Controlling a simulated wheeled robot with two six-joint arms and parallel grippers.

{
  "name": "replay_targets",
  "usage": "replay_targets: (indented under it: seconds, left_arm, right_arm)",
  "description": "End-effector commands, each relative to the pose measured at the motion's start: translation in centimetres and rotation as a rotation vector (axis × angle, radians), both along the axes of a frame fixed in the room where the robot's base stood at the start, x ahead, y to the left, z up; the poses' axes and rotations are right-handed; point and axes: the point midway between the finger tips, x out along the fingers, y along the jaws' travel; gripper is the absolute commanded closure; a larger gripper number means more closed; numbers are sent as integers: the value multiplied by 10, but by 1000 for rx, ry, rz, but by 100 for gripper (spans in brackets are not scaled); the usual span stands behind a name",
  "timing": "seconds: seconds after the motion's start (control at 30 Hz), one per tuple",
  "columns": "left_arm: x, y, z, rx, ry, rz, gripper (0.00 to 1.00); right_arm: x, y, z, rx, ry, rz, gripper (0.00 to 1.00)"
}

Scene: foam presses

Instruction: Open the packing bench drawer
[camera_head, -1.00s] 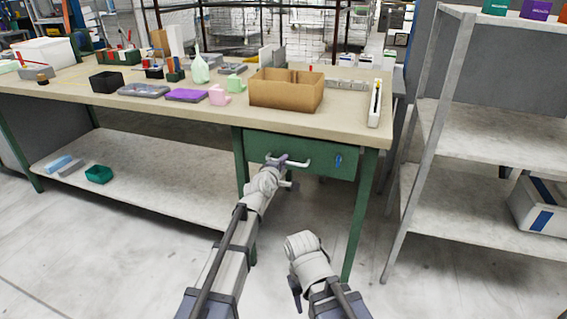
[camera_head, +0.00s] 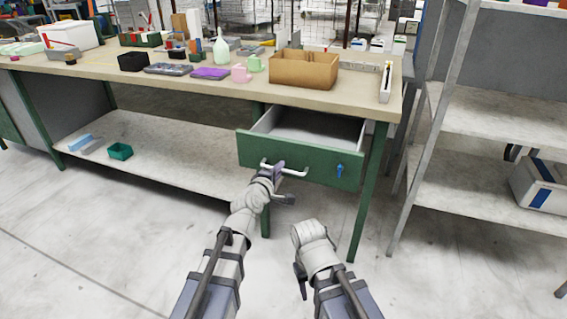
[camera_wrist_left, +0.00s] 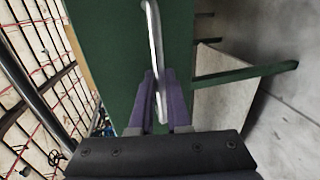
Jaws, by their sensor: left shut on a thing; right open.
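The green drawer (camera_head: 320,163) of the packing bench (camera_head: 200,86) is pulled out under the right end of the bench top. Its grey inside shows and looks empty where visible. The white bar handle (camera_head: 294,172) is on its front, with a blue key or tag (camera_head: 340,170) to the right of it. My left gripper (camera_head: 277,168) is shut on the handle's left part. In the left wrist view the gripper (camera_wrist_left: 160,100) has its purple fingers on both sides of the handle (camera_wrist_left: 155,45). My right gripper (camera_head: 303,232) is low in front of the bench, clear of the drawer; its fingers are hard to see.
A cardboard box (camera_head: 303,72) stands on the bench top above the drawer, with cups and trays to its left. A grey shelf rack (camera_head: 480,160) stands at the right. A lower shelf (camera_head: 150,152) runs under the bench. The floor in front is clear.

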Motion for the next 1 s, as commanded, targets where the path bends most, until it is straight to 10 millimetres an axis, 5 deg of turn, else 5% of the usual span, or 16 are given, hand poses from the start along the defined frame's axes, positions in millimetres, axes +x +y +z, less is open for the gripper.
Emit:
replay_targets:
  seconds: [0.5, 0.53, 0.6, 1.0]
  left_arm:
    - [-8, 3, 0, 0, 0, 0, 100]
    - [-8, 3, 0, 0, 0, 0, 82]
    - [-8, 3, 0, 0, 0, 0, 74]
    - [-13, 4, 1, 0, 0, 0, 73]
  right_arm:
    - [0, 0, 0, 0, 0, 0, 50]
    - [0, 0, 0, 0, 0, 0, 50]
    - [0, 0, 0, 0, 0, 0, 50]
    - [0, 0, 2, 0, 0, 0, 50]
